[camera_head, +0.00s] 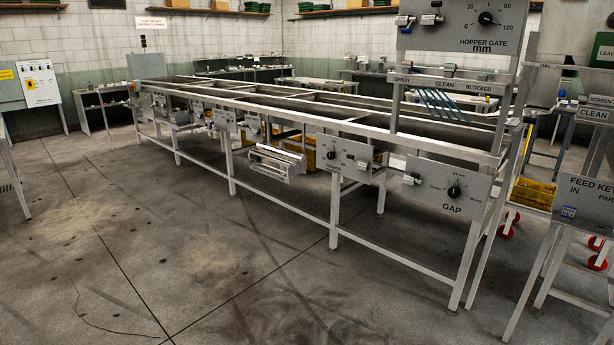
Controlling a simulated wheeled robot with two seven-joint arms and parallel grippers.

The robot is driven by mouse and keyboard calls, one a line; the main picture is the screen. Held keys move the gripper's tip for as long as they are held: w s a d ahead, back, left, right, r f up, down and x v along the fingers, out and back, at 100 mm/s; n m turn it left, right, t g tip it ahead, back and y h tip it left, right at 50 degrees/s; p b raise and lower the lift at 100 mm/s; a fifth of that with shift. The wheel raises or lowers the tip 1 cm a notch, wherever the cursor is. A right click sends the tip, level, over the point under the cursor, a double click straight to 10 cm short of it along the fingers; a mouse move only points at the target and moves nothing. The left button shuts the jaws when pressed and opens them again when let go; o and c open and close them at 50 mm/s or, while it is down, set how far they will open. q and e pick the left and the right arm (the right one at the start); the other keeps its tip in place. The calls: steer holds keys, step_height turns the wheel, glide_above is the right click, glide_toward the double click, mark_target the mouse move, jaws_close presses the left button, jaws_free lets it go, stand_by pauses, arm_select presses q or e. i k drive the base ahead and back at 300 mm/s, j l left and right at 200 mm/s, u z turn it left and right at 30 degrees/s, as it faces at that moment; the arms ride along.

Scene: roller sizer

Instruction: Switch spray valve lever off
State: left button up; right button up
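The long grey roller sizer frame (330,211) runs from the right foreground to the back left. A rail sign reading SPRAY, CLEAN and BLOCKED (447,84) is on its near end, with several slanted blue strips (443,103) below it. Small control panels line the near side, including the GAP panel (447,188) with a black knob and another dial panel (344,157). The panels farther left (224,120) are too small to read. I cannot tell which part is the spray valve lever. Neither of my grippers is in view.
A hopper gate dial panel (467,24) is at the top right. A feed key stand (586,204) is at the right edge. The concrete floor (150,240) in front is clear.

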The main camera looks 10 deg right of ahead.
mark_target(408, 29)
steer(key=i+l+z, duration=0.35)
steer(key=i+z, duration=0.4)
steer(key=i, duration=0.15)
